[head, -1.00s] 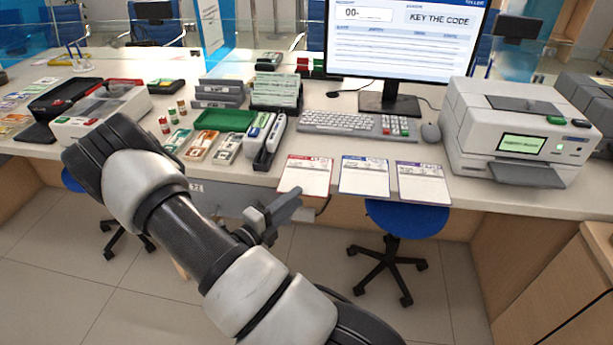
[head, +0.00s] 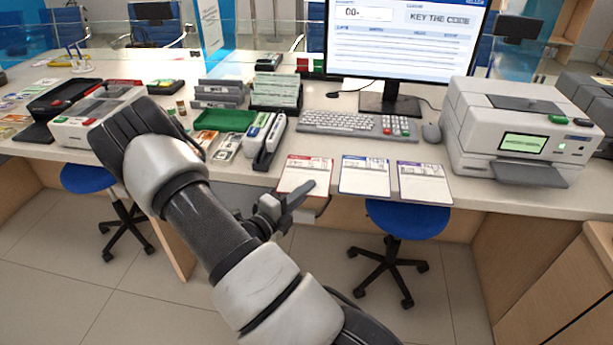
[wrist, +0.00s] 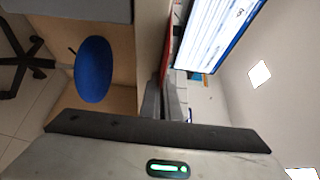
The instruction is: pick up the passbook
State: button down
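I cannot tell for certain which item is the passbook. Three flat white papers or booklets lie in a row along the counter's front edge: one red-headed (head: 303,172), one blue-headed (head: 364,176) and one purple-headed (head: 424,183). My gripper (head: 290,202) is in front of the counter edge, just below the red-headed one, and its tip overlaps that one's lower edge in the head view. Touching cannot be told. No held object is visible, and whether the fingers are apart is unclear. The wrist view looks sideways past the counter and shows none of the three papers clearly.
A keyboard (head: 336,122) and monitor (head: 405,45) stand behind the papers. A printer (head: 515,125) is at right. A green tray (head: 224,120) and stamps (head: 262,140) are left of the papers. A blue stool (head: 408,219) is below the counter; it also shows in the wrist view (wrist: 92,70).

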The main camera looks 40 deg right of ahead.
notch_tip(320, 180, up, 10)
jog(key=p, duration=0.3)
jog(key=shift+p, duration=0.3)
